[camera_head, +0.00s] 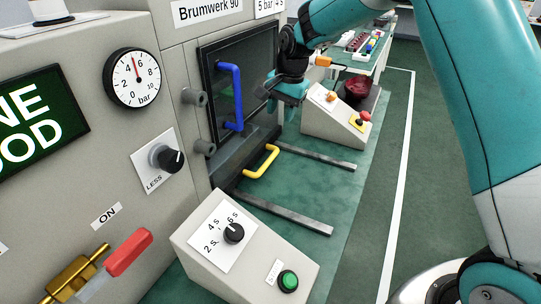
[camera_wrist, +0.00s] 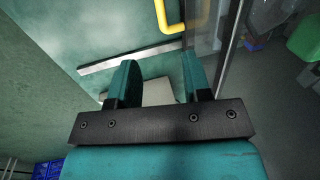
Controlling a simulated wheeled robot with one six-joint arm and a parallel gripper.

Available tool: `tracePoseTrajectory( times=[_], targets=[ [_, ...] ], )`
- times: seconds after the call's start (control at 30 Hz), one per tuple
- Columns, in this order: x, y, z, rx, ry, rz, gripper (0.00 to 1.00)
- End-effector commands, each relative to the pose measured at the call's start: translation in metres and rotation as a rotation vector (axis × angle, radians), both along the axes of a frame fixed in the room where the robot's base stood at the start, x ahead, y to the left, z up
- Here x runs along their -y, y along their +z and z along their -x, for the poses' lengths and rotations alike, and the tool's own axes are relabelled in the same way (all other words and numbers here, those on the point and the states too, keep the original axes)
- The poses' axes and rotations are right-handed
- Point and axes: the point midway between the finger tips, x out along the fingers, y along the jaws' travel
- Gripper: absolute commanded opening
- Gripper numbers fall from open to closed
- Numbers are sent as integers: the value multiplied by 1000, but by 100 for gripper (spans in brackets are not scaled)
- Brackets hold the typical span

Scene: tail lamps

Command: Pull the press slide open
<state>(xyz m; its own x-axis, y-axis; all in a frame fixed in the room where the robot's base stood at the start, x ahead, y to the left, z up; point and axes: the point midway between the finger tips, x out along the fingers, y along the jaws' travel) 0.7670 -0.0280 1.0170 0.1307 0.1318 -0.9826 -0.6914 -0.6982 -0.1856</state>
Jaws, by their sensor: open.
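The press slide's yellow handle (camera_head: 262,162) stands at the slide's front, low in the press opening. Two grey metal rails (camera_head: 300,212) run out from the press over the green surface. My gripper (camera_head: 286,98) is open and empty in front of the press door, above and beyond the yellow handle in the head view. In the wrist view the fingers of my gripper (camera_wrist: 158,75) stand apart, and the yellow handle (camera_wrist: 162,18) shows at the top edge, beyond the fingertips. Most of the slide is hidden inside the press.
The dark press door with a blue handle (camera_head: 234,97) is beside my gripper. A control box with a green button (camera_head: 288,281) stands at the front. Another box with a red button (camera_head: 365,116) stands behind, near a red bowl (camera_head: 359,86). The surface between the rails is clear.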

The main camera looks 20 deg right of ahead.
Motion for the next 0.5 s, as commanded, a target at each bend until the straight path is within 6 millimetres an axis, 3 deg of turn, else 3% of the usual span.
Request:
tracePoseTrajectory(
  times=[0.17,0.5],
  targets=[
    [-4,-28,-2,-5,3,0,44],
    [-15,-104,-13,-4,4,1,44]
  ],
)
